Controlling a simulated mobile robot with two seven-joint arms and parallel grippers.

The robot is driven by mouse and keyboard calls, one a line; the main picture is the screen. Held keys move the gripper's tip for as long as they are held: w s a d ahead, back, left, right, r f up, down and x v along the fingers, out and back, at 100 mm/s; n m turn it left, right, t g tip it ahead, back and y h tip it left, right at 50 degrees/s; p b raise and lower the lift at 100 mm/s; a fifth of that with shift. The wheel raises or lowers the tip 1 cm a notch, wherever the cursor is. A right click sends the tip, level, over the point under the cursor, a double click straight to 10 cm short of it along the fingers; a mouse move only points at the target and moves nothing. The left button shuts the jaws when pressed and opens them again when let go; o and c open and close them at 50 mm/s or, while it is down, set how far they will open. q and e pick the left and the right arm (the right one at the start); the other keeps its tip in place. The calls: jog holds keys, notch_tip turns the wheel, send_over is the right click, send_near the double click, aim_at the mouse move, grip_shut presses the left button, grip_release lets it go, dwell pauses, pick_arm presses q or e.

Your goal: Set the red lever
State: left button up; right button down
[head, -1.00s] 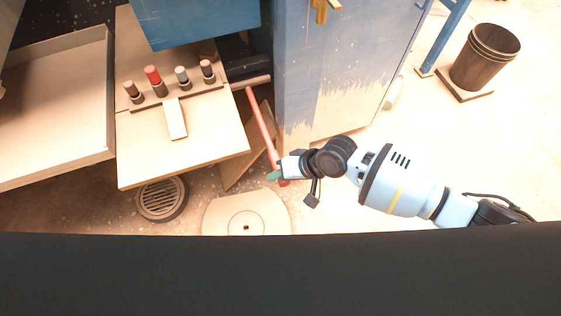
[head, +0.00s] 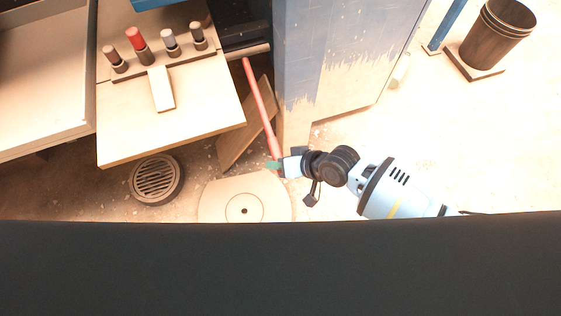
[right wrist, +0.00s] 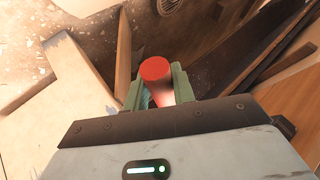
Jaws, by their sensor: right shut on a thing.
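The red lever (head: 260,105) is a long thin red bar in the middle of the head view. It slopes from its upper end beside the blue cabinet down to my right gripper. My right gripper (head: 274,166) is shut on the lever's lower end. In the right wrist view the round red end of the lever (right wrist: 155,70) sits between the green fingers of my right gripper (right wrist: 158,90). My left gripper is not in view.
A wooden bench (head: 190,125) with several small coloured knobs stands left of the lever. The blue cabinet (head: 330,50) is to the right. A round floor grate (head: 157,178) and a pale disc (head: 225,200) lie below. A dark bucket (head: 495,35) stands at the far right, with open floor before it.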

jog(key=shift+s+d+f, duration=0.15)
jog(key=shift+f, duration=0.25)
jog(key=c, duration=1.4)
grip_release()
jog(key=shift+o, duration=1.2)
jog(key=shift+w, duration=0.2)
jog(key=shift+r, duration=0.1)
jog(key=shift+s+d+r, duration=0.15)
jog(key=shift+d+r, duration=0.05)
jog(key=shift+r, duration=0.2)
jog(key=p+v, duration=0.1)
jog(key=v, duration=0.5)
jog(key=shift+s+d+r+p, duration=0.2)
jog(key=shift+d+p, duration=0.05)
jog(key=shift+p, duration=0.1)
